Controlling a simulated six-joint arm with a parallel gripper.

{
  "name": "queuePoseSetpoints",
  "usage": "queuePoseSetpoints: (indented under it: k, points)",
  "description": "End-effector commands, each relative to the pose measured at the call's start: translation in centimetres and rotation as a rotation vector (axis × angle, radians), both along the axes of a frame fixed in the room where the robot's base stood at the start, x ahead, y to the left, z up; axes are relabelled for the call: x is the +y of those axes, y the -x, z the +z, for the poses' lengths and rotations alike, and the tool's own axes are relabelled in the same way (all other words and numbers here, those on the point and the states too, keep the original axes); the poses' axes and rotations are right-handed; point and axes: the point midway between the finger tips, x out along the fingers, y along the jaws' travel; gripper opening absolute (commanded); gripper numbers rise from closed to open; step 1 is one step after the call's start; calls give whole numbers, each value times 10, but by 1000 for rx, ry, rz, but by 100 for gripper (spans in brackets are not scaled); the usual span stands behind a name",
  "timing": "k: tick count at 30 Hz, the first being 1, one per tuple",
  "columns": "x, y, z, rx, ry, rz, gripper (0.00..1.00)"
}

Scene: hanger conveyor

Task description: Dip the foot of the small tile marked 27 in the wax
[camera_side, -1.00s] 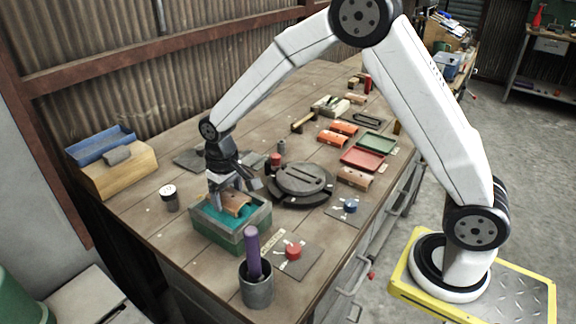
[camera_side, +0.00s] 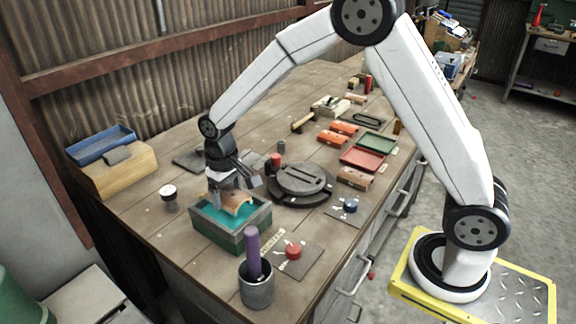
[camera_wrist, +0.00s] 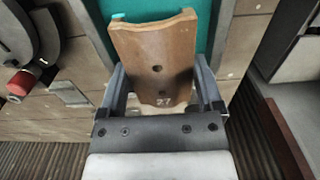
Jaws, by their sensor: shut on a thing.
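The small tile marked 27 (camera_wrist: 158,60) is a brown curved piece with two dark holes; the number shows near the jaws in the wrist view. My gripper (camera_wrist: 165,95) is shut on its numbered end, one finger at each side. In the side view the tile (camera_side: 238,203) is tilted in my gripper (camera_side: 228,190) over the green box of teal wax (camera_side: 246,238). A small teal patch shows on a far corner of the tile in the wrist view. Whether its lower end touches the wax I cannot tell.
A grey cup with a purple rod (camera_side: 257,285) stands in front of the wax box. A dark round turntable (camera_side: 301,184) is to its right, with a red-knobbed plate (camera_side: 292,252) nearer. A small jar (camera_side: 169,197) stands at left. Trays and other tiles lie further back.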

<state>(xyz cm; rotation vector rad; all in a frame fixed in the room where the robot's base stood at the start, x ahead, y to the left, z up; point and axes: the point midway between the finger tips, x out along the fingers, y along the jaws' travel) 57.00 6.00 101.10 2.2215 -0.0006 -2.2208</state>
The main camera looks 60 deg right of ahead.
Motion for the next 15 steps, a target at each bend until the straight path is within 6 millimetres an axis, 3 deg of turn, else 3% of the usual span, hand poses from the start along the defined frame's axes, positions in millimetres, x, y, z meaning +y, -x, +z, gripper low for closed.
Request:
queuePoseSetpoints:
  k: [15]
  points:
    - [0, 0, 23, -3, 0, 0, 21]
